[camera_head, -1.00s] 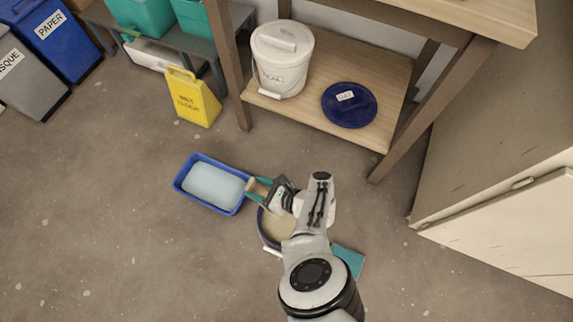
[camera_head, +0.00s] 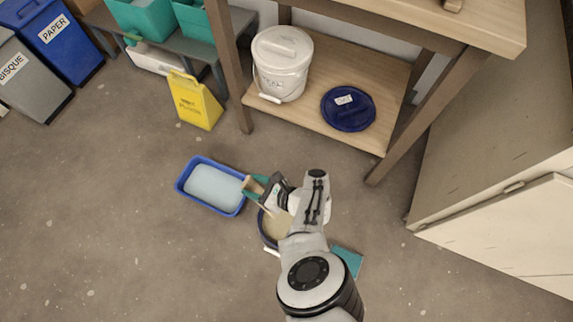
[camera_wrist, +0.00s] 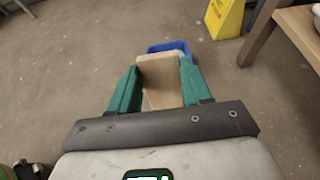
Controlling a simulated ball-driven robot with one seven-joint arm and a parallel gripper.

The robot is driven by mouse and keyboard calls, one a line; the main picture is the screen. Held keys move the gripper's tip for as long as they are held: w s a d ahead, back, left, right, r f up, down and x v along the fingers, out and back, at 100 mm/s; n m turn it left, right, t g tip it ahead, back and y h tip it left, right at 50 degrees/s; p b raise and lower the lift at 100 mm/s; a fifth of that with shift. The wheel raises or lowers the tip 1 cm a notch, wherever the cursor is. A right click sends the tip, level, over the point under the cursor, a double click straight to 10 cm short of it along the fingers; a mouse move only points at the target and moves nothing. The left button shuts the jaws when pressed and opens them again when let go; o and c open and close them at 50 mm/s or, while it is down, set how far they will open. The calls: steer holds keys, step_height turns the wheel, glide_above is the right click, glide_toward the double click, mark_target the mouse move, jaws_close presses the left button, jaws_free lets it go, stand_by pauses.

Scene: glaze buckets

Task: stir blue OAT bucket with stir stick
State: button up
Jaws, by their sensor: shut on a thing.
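The blue bucket (camera_head: 263,230) stands open on the floor, partly hidden behind my arm, with a pale tan liquid (camera_head: 277,225) inside. My gripper (camera_head: 258,190) is over the bucket's far side, its green fingers shut on the wooden stir stick (camera_head: 253,187). The stick slants down toward the liquid; its lower tip is hard to make out. In the wrist view the stick's broad end (camera_wrist: 160,72) sits between the two green fingers (camera_wrist: 157,88). The blue lid (camera_head: 348,108) with a white OAT label lies on the lower shelf.
A blue tub of pale water (camera_head: 213,188) stands just left of the bucket. A teal pad (camera_head: 348,260) lies to its right. A white lidded bucket (camera_head: 282,65) is on the wooden shelf (camera_head: 318,110). A yellow floor sign (camera_head: 194,102) stands behind. Floor at left is clear.

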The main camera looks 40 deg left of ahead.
steer(key=shift+r, duration=0.15)
step_height(320, 180, up, 5)
steer(key=p, duration=0.5)
stand_by(0.3)
